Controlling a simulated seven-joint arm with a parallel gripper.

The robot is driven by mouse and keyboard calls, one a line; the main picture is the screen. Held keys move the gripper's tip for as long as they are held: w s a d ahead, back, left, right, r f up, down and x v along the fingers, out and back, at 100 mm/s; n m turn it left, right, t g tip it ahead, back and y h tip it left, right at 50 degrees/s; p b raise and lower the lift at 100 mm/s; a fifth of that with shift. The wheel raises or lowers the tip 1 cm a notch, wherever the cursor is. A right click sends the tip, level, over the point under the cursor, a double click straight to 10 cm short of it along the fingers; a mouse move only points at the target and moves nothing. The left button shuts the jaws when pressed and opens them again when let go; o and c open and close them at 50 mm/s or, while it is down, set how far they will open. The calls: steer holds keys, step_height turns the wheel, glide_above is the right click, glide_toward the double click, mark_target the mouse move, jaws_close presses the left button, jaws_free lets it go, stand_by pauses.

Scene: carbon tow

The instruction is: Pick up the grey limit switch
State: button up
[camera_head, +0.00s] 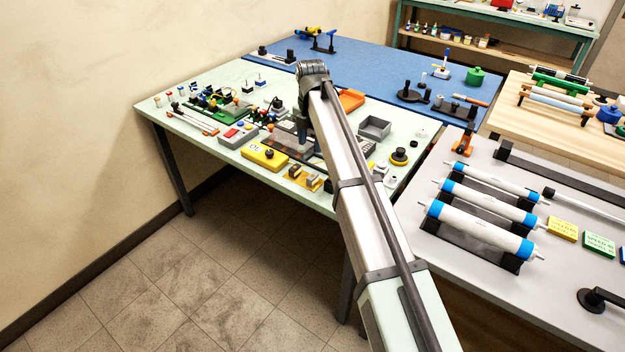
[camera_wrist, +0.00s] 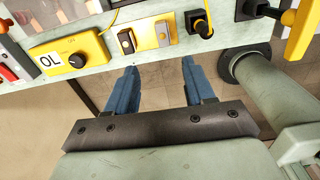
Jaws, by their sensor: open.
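A small grey block that may be the limit switch stands on a yellow plate (camera_wrist: 150,42) at the table's edge in the wrist view. A dark block (camera_wrist: 127,41) stands just left of it on the same plate. In the head view this pair of small blocks (camera_head: 303,177) is near the front edge of the pale green table, too small to tell apart. My gripper (camera_wrist: 160,64) is open and empty. Its two blue fingers point towards the plate, apart from it, with floor showing between them. In the head view my arm hides much of the gripper.
A yellow box marked OL (camera_wrist: 72,58) with a black knob is left of the plate. A black plug (camera_wrist: 199,24) with a yellow cable is close on its right. An open grey bin (camera_head: 374,128) and an orange tray (camera_head: 351,100) stand farther back.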

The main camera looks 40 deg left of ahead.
mark_target(313, 175)
steer(key=f, duration=1.3)
steer(key=shift+w+d+f, duration=0.15)
steer(key=shift+d+f, duration=0.05)
steer(key=shift+f, duration=0.15)
jaws_close()
